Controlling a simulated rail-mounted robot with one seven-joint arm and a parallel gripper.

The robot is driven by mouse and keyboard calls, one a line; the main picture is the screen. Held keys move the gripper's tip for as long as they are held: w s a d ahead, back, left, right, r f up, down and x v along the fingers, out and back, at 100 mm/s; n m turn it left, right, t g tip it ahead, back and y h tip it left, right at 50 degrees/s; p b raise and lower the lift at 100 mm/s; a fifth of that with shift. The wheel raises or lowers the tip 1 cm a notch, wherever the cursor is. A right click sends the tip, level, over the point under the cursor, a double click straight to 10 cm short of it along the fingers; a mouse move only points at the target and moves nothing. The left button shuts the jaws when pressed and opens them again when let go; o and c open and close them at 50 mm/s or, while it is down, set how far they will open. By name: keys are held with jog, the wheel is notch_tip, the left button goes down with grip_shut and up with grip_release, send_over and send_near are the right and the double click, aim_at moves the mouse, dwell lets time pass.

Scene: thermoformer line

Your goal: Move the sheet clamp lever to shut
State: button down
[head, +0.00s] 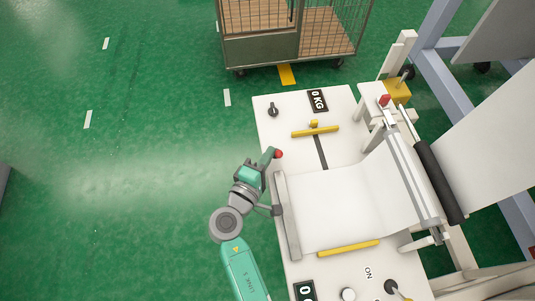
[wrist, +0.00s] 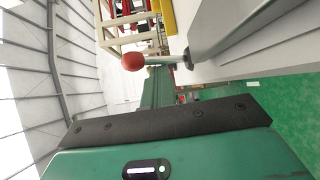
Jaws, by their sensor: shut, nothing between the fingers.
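The sheet clamp lever has a red ball knob (head: 278,154) at the left edge of the white machine table. In the wrist view the red knob (wrist: 132,61) sits on a short metal stem that joins a grey bar (wrist: 215,30). The grey clamp bar (head: 287,215) runs along the left end of the white sheet (head: 340,205). My gripper (head: 270,156) is shut and empty, right beside the knob on its left. Whether it touches the knob I cannot tell. The lever's stem is mostly hidden in the head view.
The white table (head: 275,125) carries a black dial (head: 272,109), a yellow-handled slider (head: 315,131) and a yellow bar (head: 348,248). A black roller (head: 440,183) and another red knob (head: 384,100) are at right. A wire cart (head: 260,48) stands behind. The green floor at left is clear.

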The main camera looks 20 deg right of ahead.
jog(key=w+a+r, duration=0.2)
jog(key=w, duration=0.1)
jog(key=s+a+f+p, duration=0.1)
jog(key=s+a+f, duration=0.3)
jog(key=a, duration=0.3)
jog(key=shift+s+f, duration=0.15)
jog(key=shift+s, duration=0.55)
jog(key=w+r+m+t+y, duration=0.2)
jog(key=r+m, duration=0.1)
jog(key=r, duration=0.8)
jog(key=w+a+r+m+t+y, duration=0.1)
jog(key=w+r+m+t+y, duration=0.1)
jog(key=r, duration=0.8)
jog(key=w+r+m+t+y, duration=0.2)
jog(key=r+m, duration=0.1)
jog(key=r, duration=0.8)
jog(key=s+a+r+t+y, duration=0.1)
jog(key=s+r+t+y, duration=0.15)
jog(key=s+r, duration=0.4)
jog(key=s+a+r+m+t+y+p, duration=0.1)
jog(key=s+r+t+y, duration=0.2)
jog(key=r, duration=0.7)
jog(key=s+a+r+t+y, duration=0.1)
jog(key=s+r+t, duration=0.1)
jog(key=s+r, duration=0.55)
notch_tip(320, 180, up, 39)
jog(key=w+p, duration=0.2)
jog(key=p, duration=3.6)
jog(key=shift+w+a, duration=0.4)
jog(key=shift+a, duration=0.05)
